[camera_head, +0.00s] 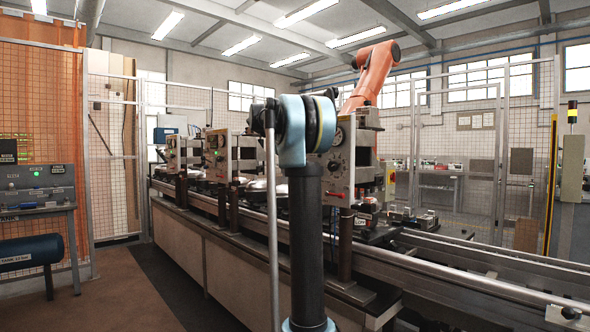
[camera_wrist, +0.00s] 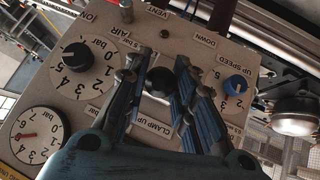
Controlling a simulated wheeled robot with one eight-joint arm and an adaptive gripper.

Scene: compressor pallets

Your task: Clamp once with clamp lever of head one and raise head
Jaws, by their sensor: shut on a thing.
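In the wrist view my gripper (camera_wrist: 157,72) is over a grey control panel (camera_wrist: 110,32), its fingers on both sides of a black round-ended lever (camera_wrist: 160,82) and closed on it. The label "CLAMP UP" (camera_wrist: 153,126) is just below this lever, and a "DOWN" label (camera_wrist: 205,38) is up and to the right. The lever's base is partly hidden by the fingers. In the head view a machine head (camera_head: 342,165) stands behind my arm, which hides part of it; my fingers cannot be made out there.
On the panel are a black dial knob (camera_wrist: 78,57), a gauge with a red needle (camera_wrist: 38,135) and a blue knob (camera_wrist: 235,84), close to the fingers. Other heads (camera_head: 217,152) line the conveyor (camera_head: 205,238). An orange robot arm (camera_head: 370,75) stands behind.

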